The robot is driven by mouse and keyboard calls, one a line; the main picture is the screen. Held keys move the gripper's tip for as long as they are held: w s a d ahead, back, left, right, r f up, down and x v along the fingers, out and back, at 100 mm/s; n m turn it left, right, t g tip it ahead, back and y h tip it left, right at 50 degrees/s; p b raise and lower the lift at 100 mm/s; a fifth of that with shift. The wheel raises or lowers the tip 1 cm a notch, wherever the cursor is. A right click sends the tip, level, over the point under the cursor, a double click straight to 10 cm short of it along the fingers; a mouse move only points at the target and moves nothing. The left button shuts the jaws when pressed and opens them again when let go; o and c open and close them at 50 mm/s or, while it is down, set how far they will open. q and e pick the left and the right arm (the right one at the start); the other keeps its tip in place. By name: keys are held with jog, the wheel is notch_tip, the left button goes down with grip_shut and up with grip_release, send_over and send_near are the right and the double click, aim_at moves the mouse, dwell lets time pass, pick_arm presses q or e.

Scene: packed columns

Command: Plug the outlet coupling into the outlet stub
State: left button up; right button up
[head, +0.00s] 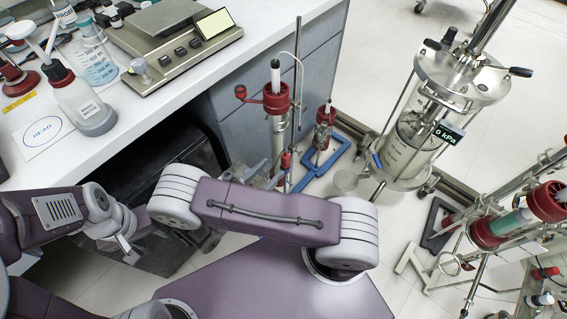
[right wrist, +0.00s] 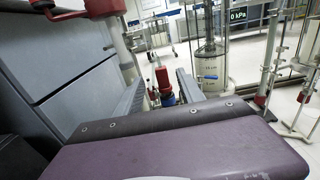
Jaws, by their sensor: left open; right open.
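A clear glass column (head: 279,130) with a red collar stands beside the bench in the head view. A red fitting (head: 286,160) sits at its lower end; I cannot tell whether it is the outlet stub. My right gripper (head: 265,178) is open near this lower end, partly hidden by my arm. In the right wrist view its two grey fingers (right wrist: 160,97) stand apart, with a red piece with a blue part (right wrist: 162,78) showing between them, apparently beyond the tips. I cannot make out the outlet coupling for certain. My left gripper (head: 125,246) is open and empty at lower left.
A blue stand (head: 333,160) with a small red-capped vessel (head: 323,130) is right of the column. A steel-framed glass vessel (head: 410,140) stands behind. The white bench (head: 150,120) holds a balance and bottles. Another red-collared column (head: 510,225) is at right.

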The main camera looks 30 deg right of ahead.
aim_at(283, 158)
jog(key=b+x, duration=0.1)
jog(key=x, duration=0.6)
jog(key=shift+w+d, duration=0.1)
jog(key=shift+d, duration=0.3)
grip_shut()
